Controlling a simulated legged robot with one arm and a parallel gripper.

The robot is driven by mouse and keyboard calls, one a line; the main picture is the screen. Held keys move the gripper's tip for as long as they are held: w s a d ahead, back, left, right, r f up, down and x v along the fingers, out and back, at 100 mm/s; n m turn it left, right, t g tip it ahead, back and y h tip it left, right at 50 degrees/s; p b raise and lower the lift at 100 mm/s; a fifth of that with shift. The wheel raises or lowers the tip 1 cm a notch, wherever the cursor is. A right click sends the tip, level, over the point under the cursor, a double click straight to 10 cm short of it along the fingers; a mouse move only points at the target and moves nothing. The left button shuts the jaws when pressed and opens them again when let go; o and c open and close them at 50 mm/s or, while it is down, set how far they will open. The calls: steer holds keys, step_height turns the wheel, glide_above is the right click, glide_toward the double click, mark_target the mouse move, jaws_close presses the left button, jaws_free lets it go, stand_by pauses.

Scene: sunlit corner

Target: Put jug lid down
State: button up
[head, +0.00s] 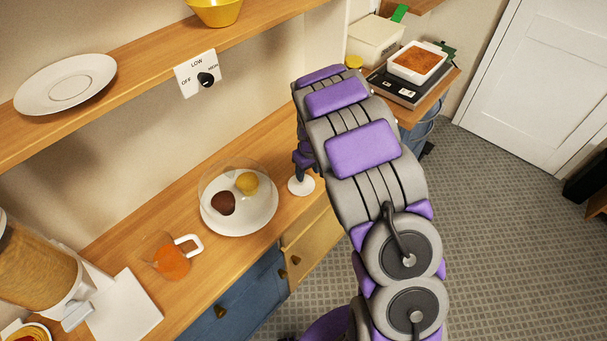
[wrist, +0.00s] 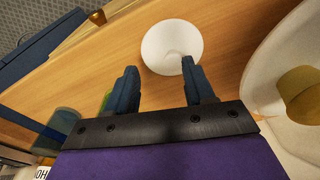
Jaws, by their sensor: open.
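The jug lid, a small white round piece (head: 301,186), lies on the wooden counter to the right of a white plate. In the wrist view the lid (wrist: 168,42) lies flat just past my fingertips, and the right finger overlaps its lower edge in the picture. My gripper (wrist: 160,84) is open, with its two dark blue fingers apart and nothing between them. In the head view my gripper (head: 303,163) is just above the lid and partly hidden by my arm. I cannot tell whether a finger touches the lid.
The white plate (head: 257,222) holds a brown and a yellow item under a clear cover. A clear jug with orange contents (head: 172,263) and a blender-like machine (head: 40,255) stand further left. A wooden shelf (head: 140,82) runs above the counter. The counter's front edge is close by.

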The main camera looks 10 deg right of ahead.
step_height(320, 180, up, 4)
step_height(320, 180, up, 5)
steer(key=p, duration=0.1)
glide_above(308, 185)
steer(key=a, duration=0.2)
steer(key=s+r+m+g, duration=0.1)
steer(key=s+r, duration=0.4)
steer(key=s, duration=0.3)
steer(key=s+r+m, duration=0.1)
steer(key=s+r, duration=0.4)
steer(key=s, duration=0.2)
steer(key=s+r+m+g, duration=0.1)
steer(key=s+r, duration=0.1)
steer(key=s, duration=1.1)
steer(key=s+d+r+m+g, duration=0.1)
steer(key=s+r, duration=0.1)
steer(key=s, duration=1.1)
steer(key=shift+h, duration=0.3)
steer(key=shift+r, duration=0.1)
